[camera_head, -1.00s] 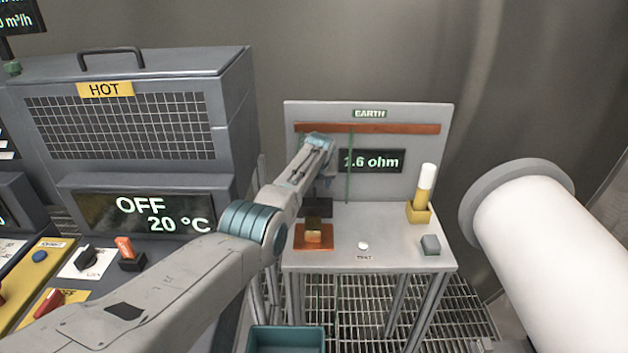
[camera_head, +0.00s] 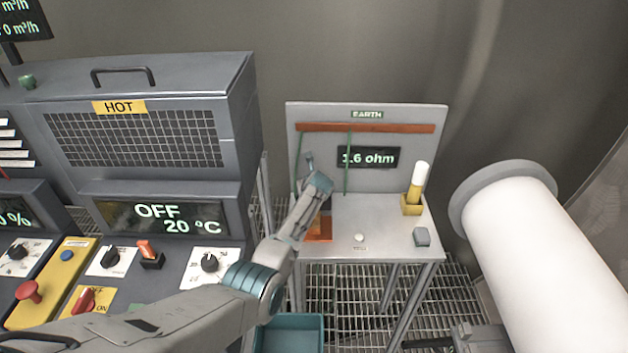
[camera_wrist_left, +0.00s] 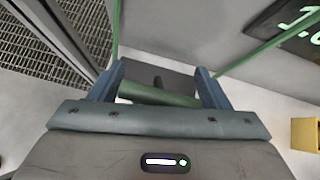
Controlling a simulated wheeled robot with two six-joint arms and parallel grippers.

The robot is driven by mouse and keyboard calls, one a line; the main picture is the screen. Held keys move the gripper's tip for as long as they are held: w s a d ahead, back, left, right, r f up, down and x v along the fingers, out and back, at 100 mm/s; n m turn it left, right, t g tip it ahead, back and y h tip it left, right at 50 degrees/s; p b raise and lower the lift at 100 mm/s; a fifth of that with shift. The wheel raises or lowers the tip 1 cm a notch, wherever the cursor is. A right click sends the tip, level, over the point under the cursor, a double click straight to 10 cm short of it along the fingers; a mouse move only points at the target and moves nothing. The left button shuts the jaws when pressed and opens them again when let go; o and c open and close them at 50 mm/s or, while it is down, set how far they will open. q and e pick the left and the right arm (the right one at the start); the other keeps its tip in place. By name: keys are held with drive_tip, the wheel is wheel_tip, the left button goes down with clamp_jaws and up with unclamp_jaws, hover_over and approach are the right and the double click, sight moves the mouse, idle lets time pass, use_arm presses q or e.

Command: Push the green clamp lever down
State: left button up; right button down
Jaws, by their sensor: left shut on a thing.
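The green clamp lever (camera_wrist_left: 158,95) shows in the left wrist view as a green bar lying crosswise between the two blue-grey fingers of my left gripper (camera_wrist_left: 159,75), which is shut on it. A dark block shows just beyond it. In the head view my left gripper (camera_head: 318,184) is low over the left side of the grey earth bench (camera_head: 385,240), in front of its back panel. The gripper and wrist hide the lever and most of the clamp there. A copper-coloured plate (camera_head: 320,235) shows partly below the gripper. My right gripper is not in view.
The back panel carries a copper bar (camera_head: 380,128), thin green cables and a "1.6 ohm" display (camera_head: 368,158). A yellow holder (camera_head: 411,207), a small white button (camera_head: 359,238) and a grey block (camera_head: 422,237) stand on the bench. The heater cabinet (camera_head: 150,130) is to the left.

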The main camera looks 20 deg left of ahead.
use_arm(q)
drive_tip(key=shift+s+d+f+t, duration=0.2)
drive_tip(key=shift+s+t, duration=0.15)
drive_tip(key=shift+t, duration=0.35)
drive_tip(key=o, duration=1.4)
drive_tip(key=shift+c, duration=0.2)
drive_tip(key=shift+s+r, duration=0.1)
drive_tip(key=b+v, duration=0.1)
drive_tip(key=v, duration=0.9)
drive_tip(key=shift+s+d+b, duration=0.25)
drive_tip(key=shift+s+b, duration=0.05)
